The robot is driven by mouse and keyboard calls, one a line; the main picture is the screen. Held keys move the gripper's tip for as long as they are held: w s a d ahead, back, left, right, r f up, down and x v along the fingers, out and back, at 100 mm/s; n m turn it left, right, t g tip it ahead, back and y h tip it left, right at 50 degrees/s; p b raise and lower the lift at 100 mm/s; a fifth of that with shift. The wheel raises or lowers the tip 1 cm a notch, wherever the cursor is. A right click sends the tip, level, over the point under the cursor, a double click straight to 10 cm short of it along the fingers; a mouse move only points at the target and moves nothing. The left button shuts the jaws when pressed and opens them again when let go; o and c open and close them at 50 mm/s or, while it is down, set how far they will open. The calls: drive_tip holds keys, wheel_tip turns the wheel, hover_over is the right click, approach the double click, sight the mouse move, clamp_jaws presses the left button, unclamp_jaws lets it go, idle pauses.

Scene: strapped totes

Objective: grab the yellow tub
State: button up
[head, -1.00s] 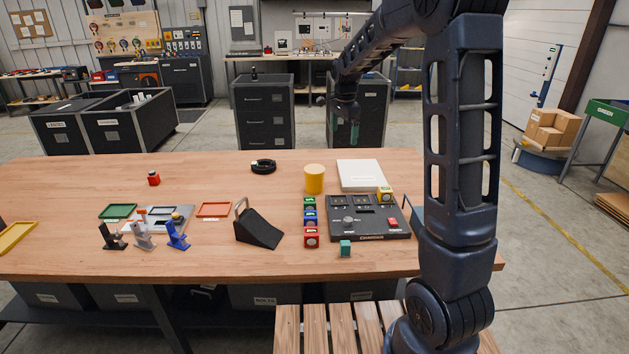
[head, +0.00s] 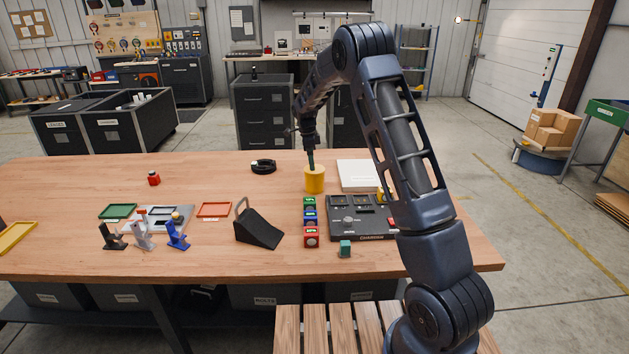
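The yellow tub (head: 315,182) is a plain upright cylinder standing on the wooden table, right of the middle and towards the back. My gripper (head: 311,163) points down at the tub's top, with its tip overlapping the rim in this view. I cannot tell whether it touches the tub or is just above or behind it. The fingers are small and dark here, so whether they are open or shut does not show.
A white flat box (head: 358,173) lies just right of the tub. A black ring (head: 263,166) and a black wedge (head: 258,229) lie to the left. The table between is clear.

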sight(315, 177)
drive_tip(key=f, duration=0.3)
drive_tip(key=d+f, duration=0.1)
drive_tip(key=f, duration=0.5)
drive_tip(key=shift+s+d+f, duration=0.1)
drive_tip(key=shift+d+f, duration=0.15)
drive_tip(key=shift+f, duration=0.05)
drive_tip(key=c, duration=1.3)
drive_tip(key=shift+r, duration=0.15)
